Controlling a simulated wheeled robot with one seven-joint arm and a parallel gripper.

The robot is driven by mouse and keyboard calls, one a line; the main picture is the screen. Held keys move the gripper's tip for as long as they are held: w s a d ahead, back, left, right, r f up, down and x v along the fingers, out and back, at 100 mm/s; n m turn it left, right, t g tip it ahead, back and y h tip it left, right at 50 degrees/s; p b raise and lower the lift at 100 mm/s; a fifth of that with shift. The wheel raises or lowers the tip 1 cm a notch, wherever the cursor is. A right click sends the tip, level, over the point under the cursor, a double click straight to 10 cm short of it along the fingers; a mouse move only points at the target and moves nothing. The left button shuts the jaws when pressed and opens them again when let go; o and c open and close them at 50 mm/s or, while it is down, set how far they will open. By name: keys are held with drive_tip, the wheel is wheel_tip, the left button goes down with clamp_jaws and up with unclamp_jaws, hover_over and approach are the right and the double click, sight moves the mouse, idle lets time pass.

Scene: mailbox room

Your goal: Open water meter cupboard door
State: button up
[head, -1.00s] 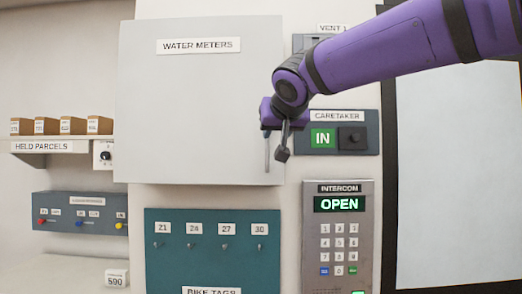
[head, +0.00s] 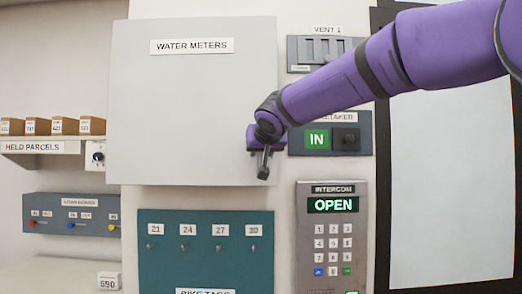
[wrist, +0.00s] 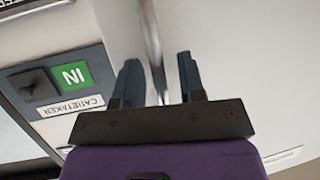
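The water meter cupboard door (head: 190,110) is a large pale grey panel with a WATER METERS label, in the left half of the head view. It looks closed, lying flat against the wall. My gripper (head: 263,165) is at its lower right part. In the wrist view, which is upside down, my gripper (wrist: 157,65) has its two dark fingers apart. A slim metallic upright bar, seemingly the door handle (wrist: 153,45), shows in the gap between them. I cannot tell whether either finger touches it. The handle is hidden by my gripper in the head view.
The caretaker panel (head: 300,148) with a green IN sign is just right of the door. The intercom (head: 332,260) reads OPEN below it. The bike tags board (head: 175,270) with several hooks is under the door. A held parcels shelf (head: 80,147) is at left.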

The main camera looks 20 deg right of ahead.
clamp_jaws()
drive_tip(key=shift+s, duration=0.15)
